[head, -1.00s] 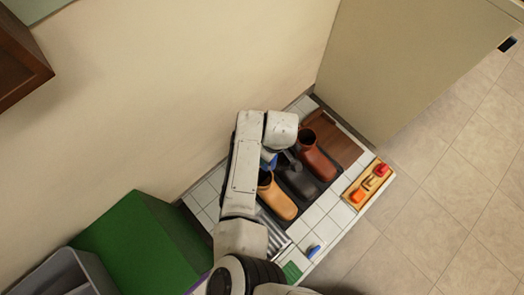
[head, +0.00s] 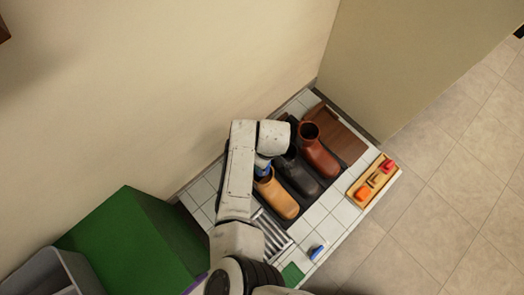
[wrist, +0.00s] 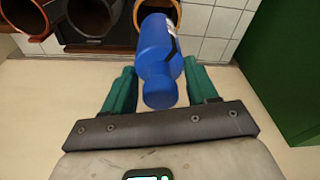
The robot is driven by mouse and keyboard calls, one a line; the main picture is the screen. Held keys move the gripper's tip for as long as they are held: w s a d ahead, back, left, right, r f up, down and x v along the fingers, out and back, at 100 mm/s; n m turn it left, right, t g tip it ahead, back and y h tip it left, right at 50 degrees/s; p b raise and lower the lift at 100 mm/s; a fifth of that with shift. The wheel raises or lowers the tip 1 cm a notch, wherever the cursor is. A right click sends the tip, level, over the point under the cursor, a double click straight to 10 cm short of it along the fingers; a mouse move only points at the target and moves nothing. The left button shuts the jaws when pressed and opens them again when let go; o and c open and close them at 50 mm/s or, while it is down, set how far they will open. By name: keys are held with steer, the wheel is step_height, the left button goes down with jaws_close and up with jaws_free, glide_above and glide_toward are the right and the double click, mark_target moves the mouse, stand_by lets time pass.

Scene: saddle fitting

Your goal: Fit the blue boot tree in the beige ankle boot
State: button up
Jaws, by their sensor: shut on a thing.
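The beige ankle boot (head: 277,196) stands at the near left end of a row of three boots in the head view. The blue boot tree (wrist: 156,55) sits between the two teal fingers of my gripper (wrist: 158,72), which is shut on it. A small blue part of the tree (head: 263,164) shows in the head view under my wrist, at the beige boot's shaft opening. My arm hides most of that opening and the fingers there. I cannot tell whether the tree is inside the boot.
A black boot (head: 297,171) and a reddish-brown boot (head: 318,152) stand beside the beige one. A wooden tray (head: 371,182) with red and orange items lies at right. A grey ribbed piece (head: 271,234), a blue brush-like item (head: 317,251) and a green box (head: 125,240) are nearer.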

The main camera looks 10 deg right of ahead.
steer(key=shift+f+b, duration=3.95)
steer(key=shift+f, duration=1.1)
steer(key=o, duration=1.6)
step_height(320, 180, up, 9)
steer(key=p, duration=0.8)
